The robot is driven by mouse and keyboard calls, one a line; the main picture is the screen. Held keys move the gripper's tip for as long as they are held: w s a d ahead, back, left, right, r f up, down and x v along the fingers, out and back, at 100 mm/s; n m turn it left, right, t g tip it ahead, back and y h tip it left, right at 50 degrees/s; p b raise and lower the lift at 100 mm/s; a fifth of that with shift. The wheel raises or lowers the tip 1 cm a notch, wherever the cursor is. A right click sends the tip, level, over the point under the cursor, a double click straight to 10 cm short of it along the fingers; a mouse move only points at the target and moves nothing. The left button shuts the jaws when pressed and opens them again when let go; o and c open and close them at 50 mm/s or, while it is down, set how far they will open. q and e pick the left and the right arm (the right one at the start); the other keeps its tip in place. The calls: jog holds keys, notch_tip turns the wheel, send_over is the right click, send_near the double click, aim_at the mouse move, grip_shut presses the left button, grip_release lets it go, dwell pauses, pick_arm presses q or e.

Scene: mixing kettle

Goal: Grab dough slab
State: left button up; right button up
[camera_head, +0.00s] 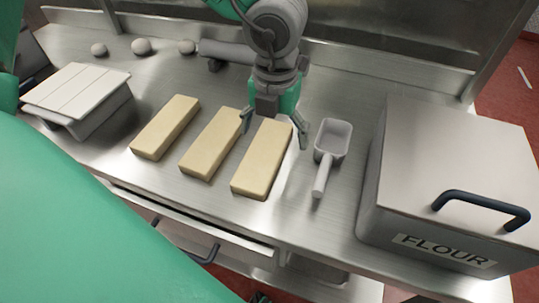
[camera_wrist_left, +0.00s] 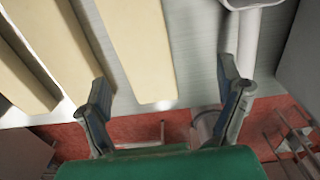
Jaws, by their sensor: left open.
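Three pale yellow dough slabs lie side by side on the steel counter: a left slab (camera_head: 165,127), a middle slab (camera_head: 211,143) and a right slab (camera_head: 261,160). My left gripper (camera_head: 274,138) is open above the far part of the right slab, with one finger to each side of it. In the left wrist view, the open fingers (camera_wrist_left: 166,100) show with the right slab (camera_wrist_left: 140,45) between them, nearer the left finger. The gripper appears empty. I cannot tell its exact height above the slab. My right gripper is not in view.
A grey scoop (camera_head: 331,145) lies just right of the gripper. A large flour bin (camera_head: 450,180) stands further right. A lidded box (camera_head: 80,100) is at left, and small dough balls (camera_head: 141,46) lie at the back. The counter's front edge (camera_head: 225,230) is near the slabs.

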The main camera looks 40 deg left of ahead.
aim_at(261, 155)
pick_arm(q)
jog(key=shift+w+a+f, duration=0.1)
jog(key=shift+a+f, duration=0.05)
jog(key=shift+f, duration=0.45)
jog(key=shift+w+a+f, duration=0.1)
jog(key=shift+f, duration=0.5)
jog(key=a+f, duration=0.2)
jog(key=a+f+b, duration=0.1)
jog(key=a+f, duration=0.1)
jog(key=shift+s+f, duration=0.15)
jog(key=shift+f, duration=0.05)
jog(key=d, duration=0.1)
jog(key=d+f, duration=0.1)
jog(key=d, duration=0.1)
jog(key=shift+w+d+f, duration=0.1)
jog(key=shift+w+f, duration=0.05)
jog(key=shift+w, duration=0.05)
jog(key=shift+d, duration=0.15)
jog(key=shift+a, duration=0.2)
jog(key=c, duration=0.7)
jog(key=shift+s+a, duration=0.2)
jog(key=shift+a, duration=0.15)
jog(key=c, duration=0.7)
jog(key=shift+a, duration=0.4)
jog(key=c, duration=0.3)
jog(key=shift+a, duration=0.3)
jog(key=shift+d, duration=0.15)
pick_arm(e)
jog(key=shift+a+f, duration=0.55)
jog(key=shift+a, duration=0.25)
